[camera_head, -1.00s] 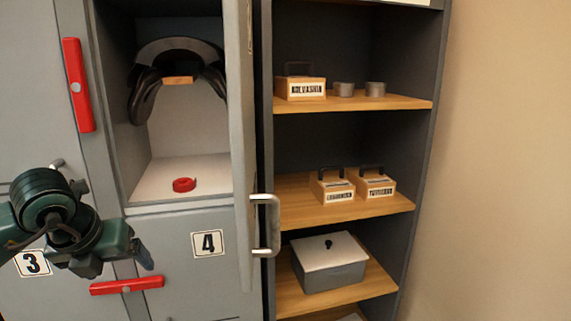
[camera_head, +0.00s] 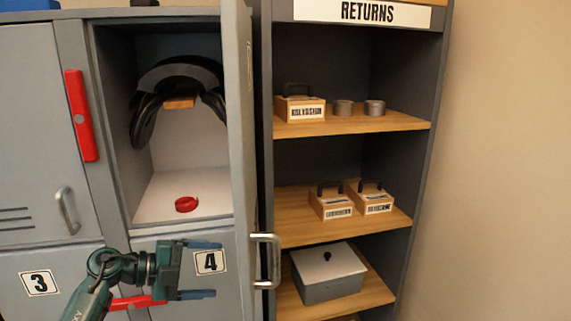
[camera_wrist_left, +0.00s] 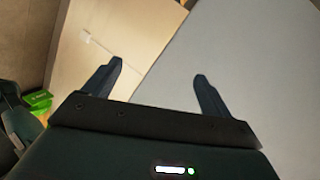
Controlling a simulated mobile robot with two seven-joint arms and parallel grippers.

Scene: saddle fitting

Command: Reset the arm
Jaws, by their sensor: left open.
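My left gripper (camera_head: 205,270) is open and empty in front of the lower locker door (camera_head: 215,300) marked 4. Its two fingers also show apart in the left wrist view (camera_wrist_left: 158,85), with nothing between them. A black saddle (camera_head: 178,85) hangs on a wooden support inside the open upper locker. A red ring-like item (camera_head: 187,204) lies on that locker's white floor (camera_head: 205,185). The locker's door (camera_head: 239,120) stands open towards me. My right gripper is in neither view.
A RETURNS shelf (camera_head: 355,236) to the right holds labelled wooden boxes (camera_head: 300,110), two grey cups (camera_head: 375,108) and a lidded grey box (camera_head: 328,275). Red bars (camera_head: 80,115) and a door handle (camera_head: 67,210) stick out at the left. Bare wall lies right.

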